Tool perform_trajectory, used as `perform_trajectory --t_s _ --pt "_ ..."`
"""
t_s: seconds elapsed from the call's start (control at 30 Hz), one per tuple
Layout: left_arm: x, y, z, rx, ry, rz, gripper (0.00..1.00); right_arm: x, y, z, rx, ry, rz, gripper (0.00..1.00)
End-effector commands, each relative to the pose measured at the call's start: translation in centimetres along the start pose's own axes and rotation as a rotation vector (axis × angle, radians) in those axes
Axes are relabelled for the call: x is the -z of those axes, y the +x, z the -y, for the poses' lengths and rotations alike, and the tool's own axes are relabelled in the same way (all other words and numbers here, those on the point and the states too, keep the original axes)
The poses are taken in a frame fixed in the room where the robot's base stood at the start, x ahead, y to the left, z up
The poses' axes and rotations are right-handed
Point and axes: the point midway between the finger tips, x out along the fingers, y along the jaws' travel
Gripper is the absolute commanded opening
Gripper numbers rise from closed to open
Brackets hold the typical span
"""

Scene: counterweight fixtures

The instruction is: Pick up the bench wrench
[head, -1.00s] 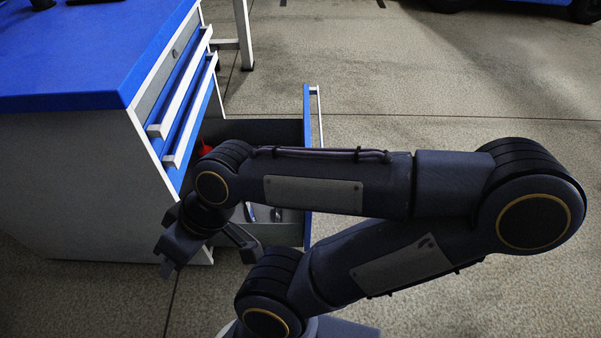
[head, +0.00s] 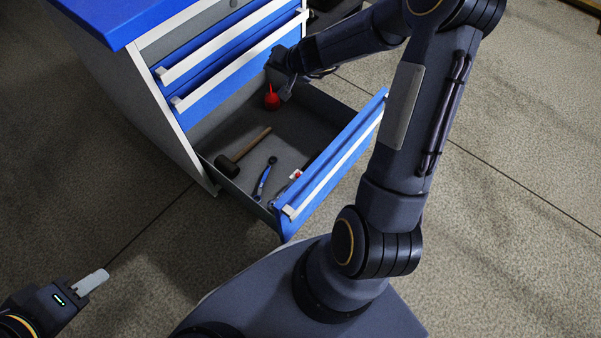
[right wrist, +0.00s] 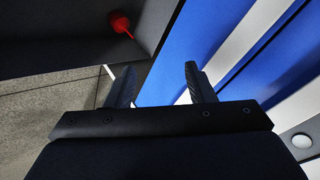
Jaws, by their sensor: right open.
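In the head view, a tool with a blue handle and dark head (head: 265,179), which looks like the bench wrench, lies on the floor of the open drawer (head: 345,160), near its front end. My right gripper (head: 280,84) is at the drawer's far end, beside the red oil can (head: 272,98) and well away from the wrench. In the right wrist view its fingers (right wrist: 161,72) are apart with nothing between them; the wrench is not in that view. My left gripper (head: 92,282) is low at the left, outside the drawer; its jaw gap is not clear.
A mallet (head: 240,153) with a wooden handle lies beside the wrench. A small red and white item (head: 296,174) lies near the drawer front. The closed drawers (head: 225,60) and blue worktop (head: 128,14) rise above the open drawer. Floor around the cabinet is clear.

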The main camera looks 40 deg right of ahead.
Motion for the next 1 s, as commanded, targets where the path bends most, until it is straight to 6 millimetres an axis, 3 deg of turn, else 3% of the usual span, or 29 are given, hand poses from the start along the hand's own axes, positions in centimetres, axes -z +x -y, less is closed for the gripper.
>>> perform_trajectory --t_s 0.03,0.1,0.2,0.3,0.4,0.6,1.0 --pt "0.3 -0.7 -0.3 0.0 0.0 0.0 0.36 -0.2 2.7 -3.0 -0.084 0.064 0.011 0.49" --pt "0.5 -1.1 -0.5 0.0 0.0 0.0 0.36 -1.1 5.8 -7.3 -0.204 0.14 0.026 0.49" --pt "0.8 -1.6 -0.7 0.0 0.0 0.0 0.36 -4.0 9.1 -13.2 -0.374 0.24 0.083 0.49" --pt "1.0 -2.0 -0.9 0.0 0.0 0.0 0.36 -7.9 11.0 -18.1 -0.519 0.321 0.163 0.49" --pt "1.1 -2.3 -1.1 0.0 0.0 0.0 0.36 -11.4 11.8 -21.2 -0.622 0.379 0.242 0.49" --pt "1.1 -2.2 -1.0 0.0 0.0 0.0 0.36 -15.2 12.5 -24.0 -0.711 0.431 0.327 0.49" --pt "0.1 -0.3 -0.1 0.0 0.0 0.0 0.36 -16.9 15.8 -26.5 -0.714 0.432 0.33 0.49"
